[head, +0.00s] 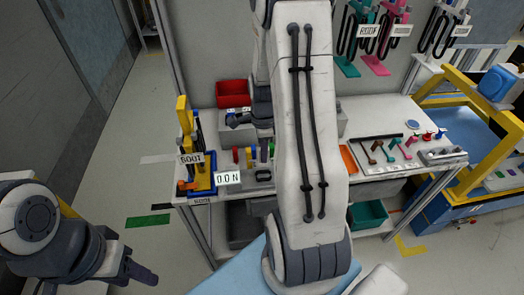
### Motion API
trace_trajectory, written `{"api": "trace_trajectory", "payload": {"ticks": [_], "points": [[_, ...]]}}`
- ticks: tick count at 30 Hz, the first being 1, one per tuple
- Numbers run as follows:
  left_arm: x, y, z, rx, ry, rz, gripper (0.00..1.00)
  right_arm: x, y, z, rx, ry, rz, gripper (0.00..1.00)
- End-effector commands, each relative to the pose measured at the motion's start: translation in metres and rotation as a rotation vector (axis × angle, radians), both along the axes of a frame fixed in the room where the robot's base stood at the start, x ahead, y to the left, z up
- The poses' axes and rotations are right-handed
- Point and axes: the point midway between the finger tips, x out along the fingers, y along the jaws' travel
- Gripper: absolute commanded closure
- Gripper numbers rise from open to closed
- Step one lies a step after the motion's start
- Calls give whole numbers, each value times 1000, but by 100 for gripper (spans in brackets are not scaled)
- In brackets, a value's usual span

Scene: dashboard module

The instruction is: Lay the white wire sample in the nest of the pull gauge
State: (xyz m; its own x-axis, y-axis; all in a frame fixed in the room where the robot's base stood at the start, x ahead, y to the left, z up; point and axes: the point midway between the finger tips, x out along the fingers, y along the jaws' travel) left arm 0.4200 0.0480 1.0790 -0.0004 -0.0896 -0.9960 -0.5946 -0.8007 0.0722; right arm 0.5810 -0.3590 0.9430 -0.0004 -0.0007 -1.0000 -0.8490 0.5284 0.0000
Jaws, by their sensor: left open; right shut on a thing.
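The pull gauge's display (227,178) reads 0.0 N at the left front of the work table. Its nest cannot be made out. I cannot make out the white wire sample anywhere. My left gripper (142,273) is open and empty, low at the left, apart from the table.
A yellow and blue stand (190,150) labelled BOOT is at the table's left edge. Several coloured pieces (250,156) stand beside it. A red bin (235,93) is behind. Several colour-ended tools (390,150) lie at right. My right arm blocks the middle.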

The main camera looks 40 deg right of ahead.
Motion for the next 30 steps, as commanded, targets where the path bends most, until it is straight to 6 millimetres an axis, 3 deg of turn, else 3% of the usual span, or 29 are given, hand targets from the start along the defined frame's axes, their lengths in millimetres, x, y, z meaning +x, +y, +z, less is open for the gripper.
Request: {"api": "trace_trajectory", "payload": {"ticks": [2,21,30], "points": [[0,0,4,0,0,0,50,1,2,2,1,1,1,100],[0,0,-38,0,0,0,50,2,4,-55,1,1,6,100],[0,0,-39,0,0,0,50,2,4,-58,1,1,6,100]]}}
